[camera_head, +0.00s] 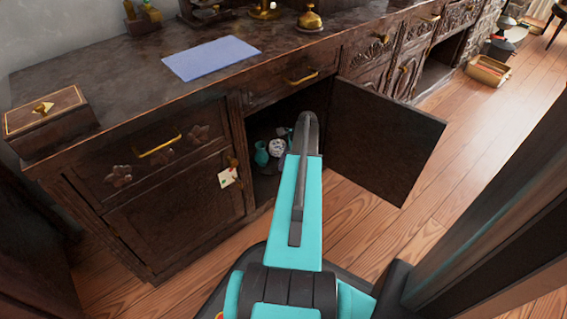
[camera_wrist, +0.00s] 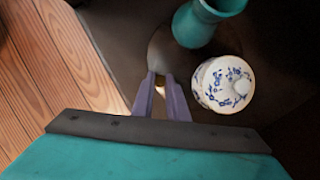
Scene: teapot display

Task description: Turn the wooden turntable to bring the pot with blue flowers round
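In the wrist view the white pot with blue flowers (camera_wrist: 218,100) has a round knob on its lid. It stands right of my fingertips, apart from them. A teal vase (camera_wrist: 206,22) stands behind it. Both seem to stand on the dark brown wooden turntable (camera_wrist: 158,47), whose edge is hard to make out. My gripper (camera_wrist: 160,77) reaches this edge, with its two purple-grey fingers slightly apart. A small pale brown patch shows between the tips; I cannot tell whether they hold it. In the head view the pot (camera_head: 277,147) is inside the cabinet; my arm hides my gripper.
The cabinet door (camera_head: 385,140) stands open to the right of my arm. The cabinet top holds a blue mat (camera_head: 211,58), a wooden box (camera_head: 45,110) and a brass bell (camera_head: 310,18).

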